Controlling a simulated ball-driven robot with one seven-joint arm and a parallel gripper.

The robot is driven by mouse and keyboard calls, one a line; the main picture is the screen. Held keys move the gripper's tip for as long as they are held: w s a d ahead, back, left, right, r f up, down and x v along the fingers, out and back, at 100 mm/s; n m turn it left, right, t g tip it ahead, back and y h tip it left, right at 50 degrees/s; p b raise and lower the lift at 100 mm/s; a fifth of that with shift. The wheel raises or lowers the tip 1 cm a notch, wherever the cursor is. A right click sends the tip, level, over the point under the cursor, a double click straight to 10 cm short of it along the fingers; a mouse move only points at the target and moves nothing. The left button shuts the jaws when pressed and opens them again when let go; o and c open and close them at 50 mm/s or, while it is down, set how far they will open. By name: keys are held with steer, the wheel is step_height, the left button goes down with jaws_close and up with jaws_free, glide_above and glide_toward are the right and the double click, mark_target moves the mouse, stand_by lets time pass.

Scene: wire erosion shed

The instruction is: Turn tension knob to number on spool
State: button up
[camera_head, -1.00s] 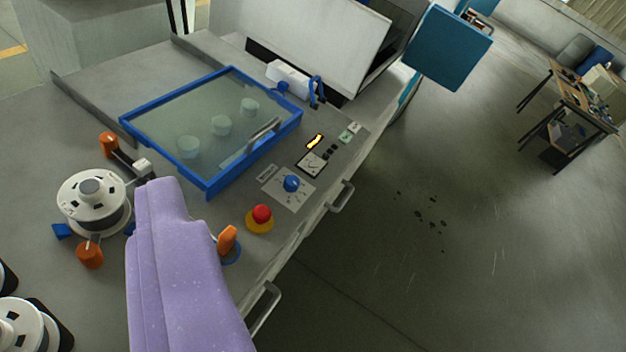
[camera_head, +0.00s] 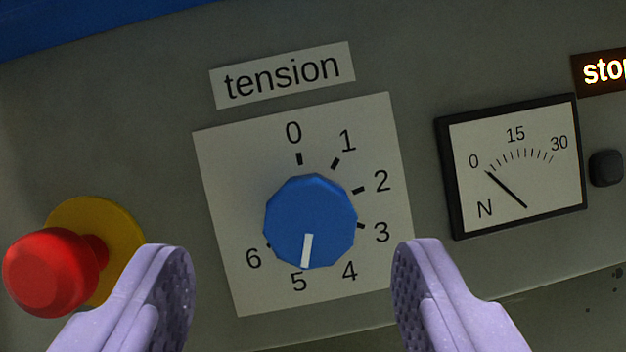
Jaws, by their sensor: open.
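The blue tension knob (camera_head: 311,212) sits in the middle of the view on a white dial plate (camera_head: 222,170) marked 0 to 6. Its white pointer line points down to 5. A "tension" label (camera_head: 283,75) is above the plate. My gripper (camera_head: 293,252) is open and empty. One purple finger shows at the lower left and one at the lower right, with the knob between and slightly above their tips in the picture. Neither finger appears to touch the knob. The spool is out of view now.
A red mushroom button (camera_head: 50,272) on a yellow base is close by the left finger. A gauge (camera_head: 513,168) marked N, its needle near 0, is to the right. Beyond it are a black button (camera_head: 606,168) and a lit display (camera_head: 602,72), partly cut off.

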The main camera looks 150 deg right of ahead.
mark_target(307, 228)
steer(key=x, duration=0.4)
steer(key=shift+s+d+f+b, duration=0.15)
steer(key=shift+d+f+b, duration=0.05)
steer(key=shift+f+b, duration=0.2)
steer(key=shift+d, duration=0.1)
steer(key=shift+d, duration=0.1)
steer(key=c, duration=1.1)
steer(key=shift+o, duration=0.2)
steer(key=shift+m, duration=0.3)
steer(key=m+h, duration=0.1)
steer(key=m, duration=0.1)
steer(key=m+h+b, duration=0.1)
steer(key=m, duration=0.1)
steer(key=shift+m+t, duration=0.3)
steer(key=shift+m, duration=0.1)
steer(key=shift+a+m+h+b, duration=0.25)
steer(key=shift+m+h+b, duration=0.25)
steer(key=shift+m, duration=1)
